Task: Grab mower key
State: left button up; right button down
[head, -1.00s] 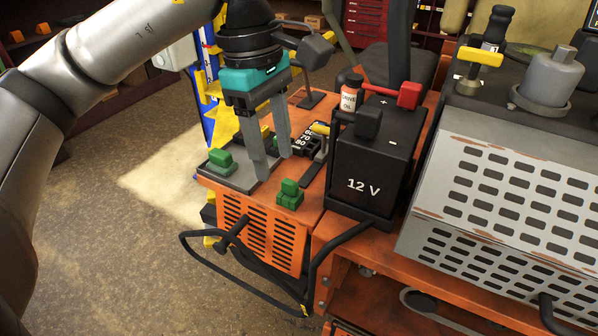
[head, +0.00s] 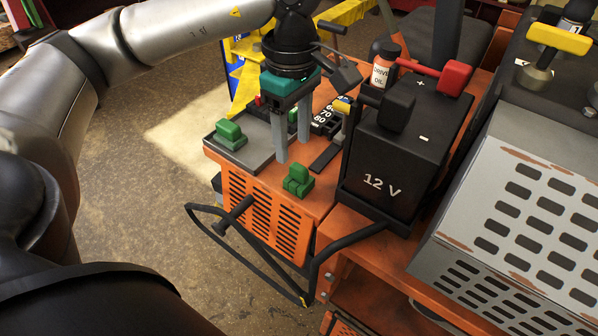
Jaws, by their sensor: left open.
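My left gripper (head: 293,153) points down over the orange mower deck (head: 310,205). Its two grey fingers are apart and nothing shows held between them. One green block-shaped piece (head: 230,135) sits in a shallow grey tray (head: 255,162) left of the fingers. Another green piece (head: 298,180) stands on the deck, in front of and slightly right of the fingers. Small red and green bits show behind the fingers, partly hidden. I cannot tell which piece is the mower key. My right gripper is not in view.
A black 12 V battery (head: 385,165) with red and black terminals stands right of the gripper. A yellow-tipped lever (head: 343,106), a numbered dial strip (head: 326,120) and an oil bottle (head: 383,64) stand nearby. A perforated grey housing (head: 510,210) fills the right.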

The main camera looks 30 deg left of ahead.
aim_at(299, 167)
pick_arm(q)
jog(key=shift+d+f+p, duration=0.1)
jog(key=shift+d+f, duration=0.05)
jog(key=shift+f, duration=0.85)
jog(key=shift+d+f+p, duration=0.1)
jog(key=shift+d+f, duration=0.1)
jog(key=shift+f, duration=0.8)
jog(key=shift+d+f+p, duration=0.1)
jog(key=shift+d+f, duration=0.05)
jog(key=shift+f, duration=0.85)
jog(key=shift+c, duration=0.3)
grip_shut()
